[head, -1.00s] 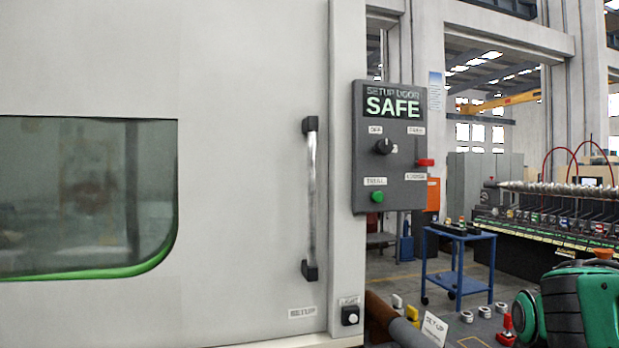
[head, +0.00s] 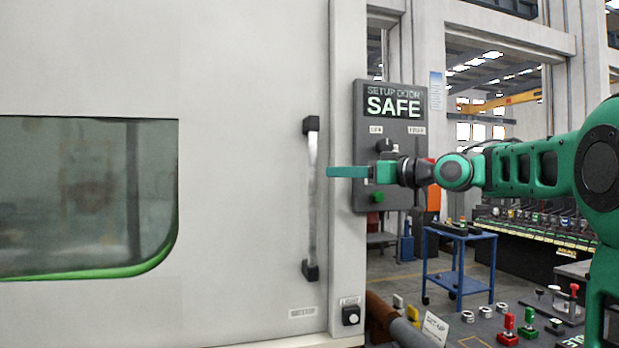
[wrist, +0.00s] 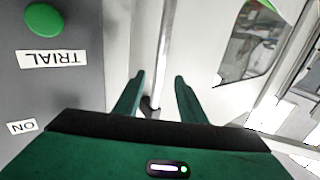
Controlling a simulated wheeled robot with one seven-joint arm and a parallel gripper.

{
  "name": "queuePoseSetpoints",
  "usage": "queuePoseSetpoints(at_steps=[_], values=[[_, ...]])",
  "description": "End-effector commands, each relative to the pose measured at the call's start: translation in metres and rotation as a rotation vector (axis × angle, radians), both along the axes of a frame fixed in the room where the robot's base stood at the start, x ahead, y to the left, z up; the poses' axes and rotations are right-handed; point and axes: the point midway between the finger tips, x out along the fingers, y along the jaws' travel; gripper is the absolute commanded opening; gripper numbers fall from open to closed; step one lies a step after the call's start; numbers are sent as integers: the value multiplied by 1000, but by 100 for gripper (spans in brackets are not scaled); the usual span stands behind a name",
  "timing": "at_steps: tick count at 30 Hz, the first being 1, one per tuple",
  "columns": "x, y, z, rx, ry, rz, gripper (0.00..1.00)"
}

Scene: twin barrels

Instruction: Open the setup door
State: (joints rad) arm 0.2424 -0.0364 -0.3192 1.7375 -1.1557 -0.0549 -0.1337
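The setup door (head: 240,200) is a large pale panel with a dark window at left; it looks shut against its frame. Its vertical metal handle (head: 311,225) has black end mounts and stands near the door's right edge. My gripper (head: 331,172) points left at about the handle's upper middle, its tips just right of the bar in the head view. In the wrist view my gripper (wrist: 157,84) is open, and the handle bar (wrist: 167,40) shows ahead, lined up between the two fingers. I cannot tell whether the bar is between the tips in depth.
A grey control panel (head: 360,150) reading "SETUP DOOR SAFE" stands right of the door, partly behind my gripper and wrist. Its green button (wrist: 44,18) and TRIAL label show at left in the wrist view. A blue cart (head: 459,262) and a bench with small parts stand at right.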

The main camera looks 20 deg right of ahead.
Motion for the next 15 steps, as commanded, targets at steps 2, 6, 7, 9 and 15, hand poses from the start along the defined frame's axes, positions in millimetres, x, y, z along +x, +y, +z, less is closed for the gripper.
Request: queuePoseSetpoints(at_steps=[2, 6, 7, 9, 15], values=[[6, 5, 0, 1, -1, 3, 37], [24, 17, 0, 1, 0, 4, 37], [28, 20, 0, 1, 1, 4, 37], [39, 27, -1, 0, 1, 3, 37], [66, 45, 0, 0, 1, 2, 37]])
